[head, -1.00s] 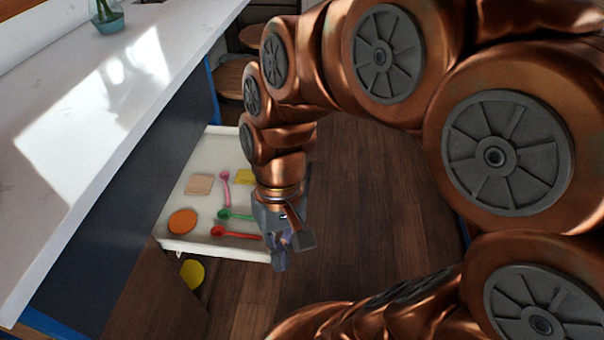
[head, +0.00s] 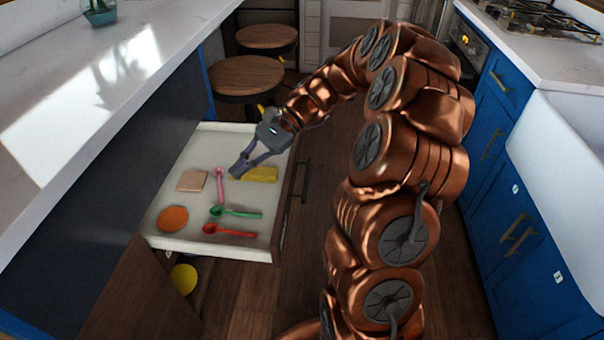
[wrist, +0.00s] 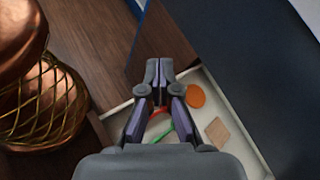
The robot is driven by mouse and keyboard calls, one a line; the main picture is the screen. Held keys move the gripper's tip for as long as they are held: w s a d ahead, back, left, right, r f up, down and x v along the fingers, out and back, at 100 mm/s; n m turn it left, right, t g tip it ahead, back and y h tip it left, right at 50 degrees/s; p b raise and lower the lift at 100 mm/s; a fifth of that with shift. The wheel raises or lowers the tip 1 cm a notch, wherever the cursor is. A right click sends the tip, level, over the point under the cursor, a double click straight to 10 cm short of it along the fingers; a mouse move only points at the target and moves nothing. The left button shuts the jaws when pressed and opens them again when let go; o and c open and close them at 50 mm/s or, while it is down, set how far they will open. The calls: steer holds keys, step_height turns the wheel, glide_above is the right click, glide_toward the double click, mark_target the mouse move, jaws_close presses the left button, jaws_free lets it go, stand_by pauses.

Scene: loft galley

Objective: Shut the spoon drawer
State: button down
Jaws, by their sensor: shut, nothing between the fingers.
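The spoon drawer (head: 200,246) stands pulled out from the dark island on the left, and it also shows in the wrist view (wrist: 247,158). Its dark wood front with a black handle (head: 304,182) faces right. Inside lie a pink spoon (head: 220,186), a green spoon (head: 236,213) and a red spoon (head: 229,231). My gripper (head: 236,173) is shut and empty, over the far part of the drawer, inside of its front panel. Its shut fingertips (wrist: 157,68) show in the wrist view. I cannot tell its height above the drawer floor.
The drawer also holds an orange disc (head: 173,219), a beige square (head: 192,181) and a yellow piece (head: 262,174). A yellow round thing (head: 184,279) shows below. Stools (head: 247,77) stand beyond. Blue cabinets (head: 515,220) line the right; wooden floor (head: 300,270) is clear between.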

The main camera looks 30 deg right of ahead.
steer(key=w+d+f+m+t+y+b, duration=0.25)
steer(key=w+d+f+m, duration=0.2)
steer(key=d, duration=0.35)
steer(key=m+t+h+b, duration=0.2)
steer(key=m+t+b, duration=0.3)
steer(key=m+t, duration=0.5)
glide_toward(293, 167)
steer(key=x, duration=0.7)
steer(key=shift+w+d+f+b, duration=0.1)
steer(key=shift+w+f+b, duration=0.2)
steer(key=shift+f, duration=0.05)
